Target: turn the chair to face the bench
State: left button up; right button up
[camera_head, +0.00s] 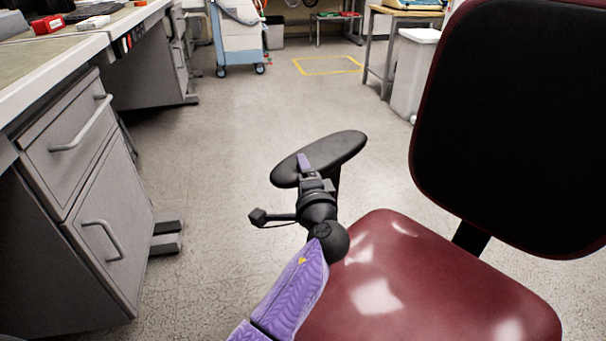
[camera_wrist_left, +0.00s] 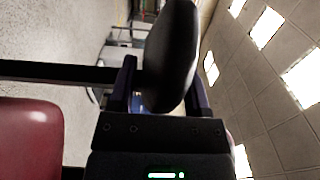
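The chair has a dark red seat (camera_head: 420,285) and a black backrest with a red rim (camera_head: 520,110) on the right of the head view. The backrest's black front is turned toward the lower left. A black armrest (camera_head: 340,150) stands beyond the seat's left side. My left gripper (camera_head: 312,172) is at the armrest, which partly hides behind it. In the left wrist view the armrest pad (camera_wrist_left: 172,50) lies between my two spread fingers (camera_wrist_left: 163,95); firm contact cannot be told. The bench (camera_head: 60,60) runs along the left. My right gripper is not in view.
A grey drawer cabinet (camera_head: 90,180) stands under the bench, with feet (camera_head: 167,237) sticking out. Bare floor (camera_head: 215,200) lies between cabinet and chair. A blue-and-white cart (camera_head: 240,40), a light bin (camera_head: 412,75) and a table (camera_head: 385,40) stand farther back.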

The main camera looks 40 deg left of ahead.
pick_arm(q)
grip_shut()
dwell(1.1)
